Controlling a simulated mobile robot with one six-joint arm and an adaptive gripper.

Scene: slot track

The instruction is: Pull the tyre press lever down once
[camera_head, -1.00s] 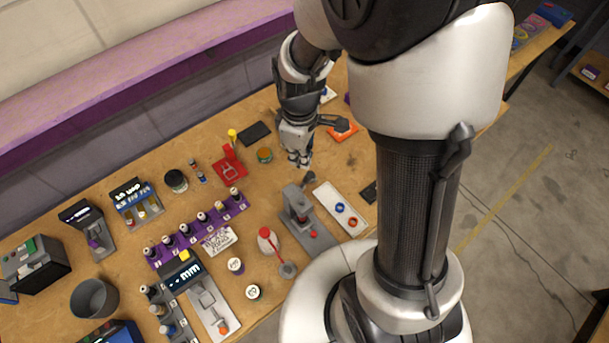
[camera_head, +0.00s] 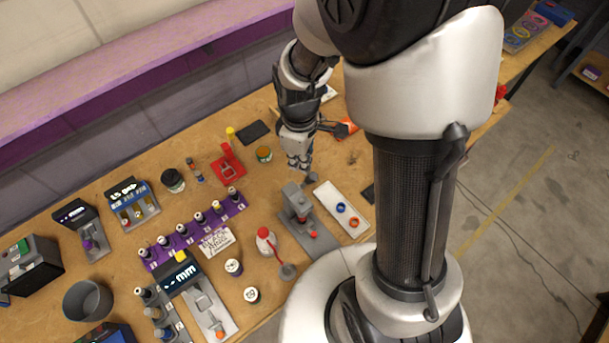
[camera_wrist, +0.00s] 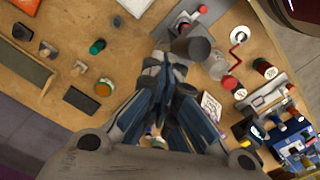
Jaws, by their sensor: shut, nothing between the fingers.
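The grey tyre press (camera_head: 297,205) stands on the workbench, with a red part at its foot. Its lever ends in a dark grey knob (camera_head: 311,178), raised at the back of the press. In the wrist view the knob (camera_wrist: 191,46) looms large just beyond my fingertips, covering part of the press. My gripper (camera_head: 300,166) is shut and empty, pointing down just behind and slightly left of the knob. In the wrist view the closed fingers (camera_wrist: 165,66) are close to the knob; I cannot tell whether they touch it.
A white tray (camera_head: 327,195) with blue and red rings lies right of the press. A red stand (camera_head: 228,168) and a purple rack (camera_head: 165,262) of bottles are farther left.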

